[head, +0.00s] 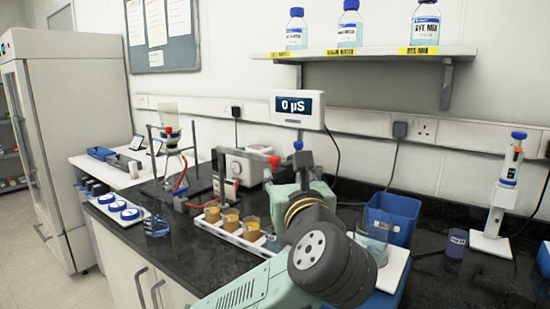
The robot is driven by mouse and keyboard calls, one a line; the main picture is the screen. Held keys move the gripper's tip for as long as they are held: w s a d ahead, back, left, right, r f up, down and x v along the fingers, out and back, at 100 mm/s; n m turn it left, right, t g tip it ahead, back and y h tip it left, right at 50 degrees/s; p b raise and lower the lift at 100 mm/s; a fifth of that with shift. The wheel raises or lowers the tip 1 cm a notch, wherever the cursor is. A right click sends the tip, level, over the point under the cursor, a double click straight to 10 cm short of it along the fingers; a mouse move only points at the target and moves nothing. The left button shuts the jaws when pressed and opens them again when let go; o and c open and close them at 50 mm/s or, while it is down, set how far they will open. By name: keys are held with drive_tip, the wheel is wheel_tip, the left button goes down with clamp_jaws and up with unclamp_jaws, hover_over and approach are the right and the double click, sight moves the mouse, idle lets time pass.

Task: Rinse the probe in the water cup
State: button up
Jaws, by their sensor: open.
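A clear beaker (376,228), possibly the water cup, stands right of my wrist on a white board, partly covered by my arm. My gripper (287,176) is at the far end of my arm, beyond the ringed wrist. It is open, but its fingertips are mostly hidden, and I see nothing held.
A white rack (232,238) with several amber-filled cups lies left of my arm. A blue bin (398,209) stands behind the beaker. A white pipette stand (490,243) and small purple cup (455,244) are at right. A shelf (370,51) with bottles is above.

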sight(276, 163)
drive_tip(key=w+p, duration=0.1)
drive_tip(key=w, duration=0.2)
drive_tip(key=w+a+p, duration=0.1)
drive_tip(key=w, duration=0.3)
drive_tip(key=w+p, duration=0.1)
drive_tip(key=w, duration=0.2)
drive_tip(key=shift+w+a+f, duration=0.3)
drive_tip(key=shift+w+a, duration=0.05)
drive_tip(key=shift+a, duration=0.05)
drive_tip(key=shift+c, duration=0.4)
clamp_jaws()
